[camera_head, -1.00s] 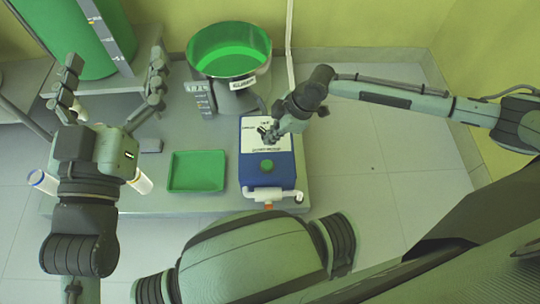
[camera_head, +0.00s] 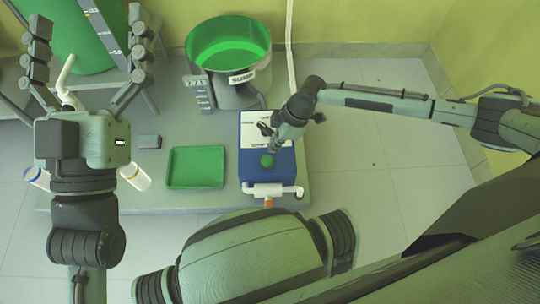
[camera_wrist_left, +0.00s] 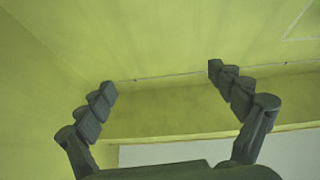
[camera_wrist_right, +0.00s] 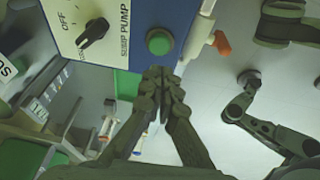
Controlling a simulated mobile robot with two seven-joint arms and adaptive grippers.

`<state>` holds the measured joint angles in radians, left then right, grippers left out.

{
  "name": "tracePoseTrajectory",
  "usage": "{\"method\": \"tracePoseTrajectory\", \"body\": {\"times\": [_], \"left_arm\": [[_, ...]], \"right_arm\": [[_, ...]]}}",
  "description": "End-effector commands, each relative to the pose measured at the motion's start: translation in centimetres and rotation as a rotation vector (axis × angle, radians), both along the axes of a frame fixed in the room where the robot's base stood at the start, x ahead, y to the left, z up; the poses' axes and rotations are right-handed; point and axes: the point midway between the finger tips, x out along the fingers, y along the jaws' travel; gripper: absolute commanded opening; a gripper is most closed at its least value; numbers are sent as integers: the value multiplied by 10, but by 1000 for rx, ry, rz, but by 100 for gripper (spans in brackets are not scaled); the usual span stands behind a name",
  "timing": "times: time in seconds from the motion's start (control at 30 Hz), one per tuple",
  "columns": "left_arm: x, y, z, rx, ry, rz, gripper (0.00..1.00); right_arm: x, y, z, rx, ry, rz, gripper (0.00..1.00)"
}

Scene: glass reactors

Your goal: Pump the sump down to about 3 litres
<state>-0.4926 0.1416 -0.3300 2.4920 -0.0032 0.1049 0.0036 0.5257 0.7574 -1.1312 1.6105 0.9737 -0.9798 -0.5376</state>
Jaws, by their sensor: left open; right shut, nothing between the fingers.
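The sump (camera_head: 229,52) is an open metal vessel with green liquid, labelled SUMP, at the back of the low platform. A graduated scale plate (camera_head: 198,93) stands at its left; its marks are too small to read. The blue pump box (camera_head: 258,186) has a white panel with a black knob (camera_wrist_right: 93,32) and a green button (camera_wrist_right: 159,41). My right gripper (camera_wrist_right: 158,74) is shut and empty, its tips close to the green button; contact cannot be told. My left gripper (camera_head: 90,30) is open and empty, raised at the left, and also shows in the left wrist view (camera_wrist_left: 160,80).
A green tray (camera_head: 196,167) lies left of the pump. A white pipe with an orange part (camera_head: 268,202) sits at the pump's front. A large green tank (camera_head: 75,45) stands back left. The floor right of the platform is clear.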

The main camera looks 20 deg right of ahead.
Motion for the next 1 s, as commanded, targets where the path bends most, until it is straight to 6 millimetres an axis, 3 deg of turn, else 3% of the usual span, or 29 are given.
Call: {"method": "tracePoseTrajectory", "body": {"times": [0.1,0.3,0.5,0.83,1.0], "left_arm": [[-6,6,9,-32,-100,9,93],[-20,14,27,-80,-246,22,93],[-28,19,35,-101,-315,26,93],[-29,19,36,-104,-322,26,93],[-40,25,41,-131,-405,33,93]], "right_arm": [[3,8,-27,1,0,0,0],[7,9,-57,-1,0,-1,0],[8,10,-68,0,-1,0,0],[8,10,-69,1,-1,-1,0],[8,10,-88,1,1,-2,0]]}}
